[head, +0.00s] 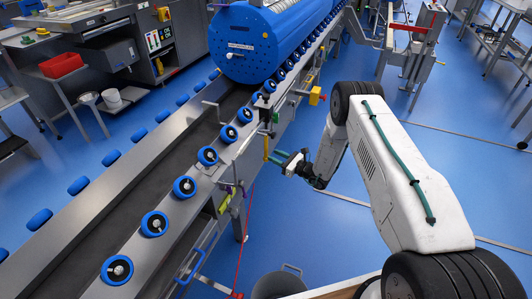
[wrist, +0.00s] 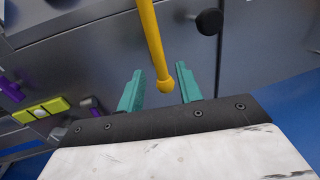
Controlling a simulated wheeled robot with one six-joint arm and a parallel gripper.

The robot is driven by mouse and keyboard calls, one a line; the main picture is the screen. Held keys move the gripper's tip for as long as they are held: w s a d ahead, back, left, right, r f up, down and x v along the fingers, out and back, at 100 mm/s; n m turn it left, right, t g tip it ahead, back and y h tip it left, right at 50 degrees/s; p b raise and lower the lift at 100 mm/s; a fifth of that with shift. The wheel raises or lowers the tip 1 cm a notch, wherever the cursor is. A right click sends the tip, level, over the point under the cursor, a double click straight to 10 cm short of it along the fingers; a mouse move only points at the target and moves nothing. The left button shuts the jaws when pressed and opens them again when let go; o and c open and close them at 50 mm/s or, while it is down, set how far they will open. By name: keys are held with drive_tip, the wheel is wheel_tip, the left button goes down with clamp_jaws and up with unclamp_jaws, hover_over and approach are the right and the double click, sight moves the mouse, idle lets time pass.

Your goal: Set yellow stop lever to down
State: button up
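The yellow stop lever (wrist: 153,45) enters the wrist view from the top and ends in a rounded tip, between my two teal fingers in the picture. My gripper (wrist: 159,71) is open, with a gap on both sides of the lever. I cannot tell whether the tip lies fully between the fingers in depth. In the head view a short yellow bar (head: 266,148), which looks like this lever, stands roughly vertical at the conveyor's side. My gripper (head: 278,157) is just right of it, fingers pointing at the conveyor.
The conveyor (head: 125,215) with blue rollers runs along the left, with a blue drum (head: 262,42) on it. A black knob (wrist: 209,21) is right of the lever. Yellow-green and purple parts (wrist: 41,110) sit at left. A grey bin (head: 279,284) stands on the floor.

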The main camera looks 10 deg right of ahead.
sight(266, 156)
drive_tip(key=x, duration=0.5)
drive_tip(key=shift+w+a, duration=0.2)
drive_tip(key=shift+a, duration=0.05)
clamp_jaws()
